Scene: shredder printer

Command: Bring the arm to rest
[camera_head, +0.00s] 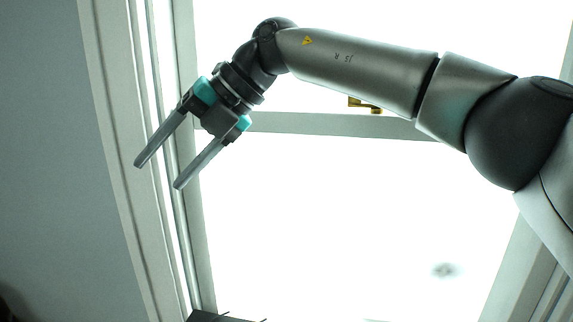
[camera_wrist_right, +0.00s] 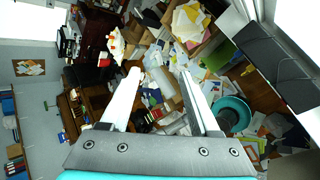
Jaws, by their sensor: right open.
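My right arm (camera_head: 355,68) comes in from the right in the head view, raised in front of a bright window. Its right gripper (camera_head: 158,174) points down and to the left. The two grey fingers are apart with nothing between them. In the right wrist view the gripper (camera_wrist_right: 160,88) also shows open and empty, high above a cluttered room. My left gripper is not in view.
The white window frame (camera_head: 120,150) and a brass latch (camera_head: 364,104) are behind the arm. The wrist view shows scattered papers (camera_wrist_right: 190,25), a teal ring-shaped object (camera_wrist_right: 232,108), a dark flat panel (camera_wrist_right: 262,52) and a cork board (camera_wrist_right: 29,67).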

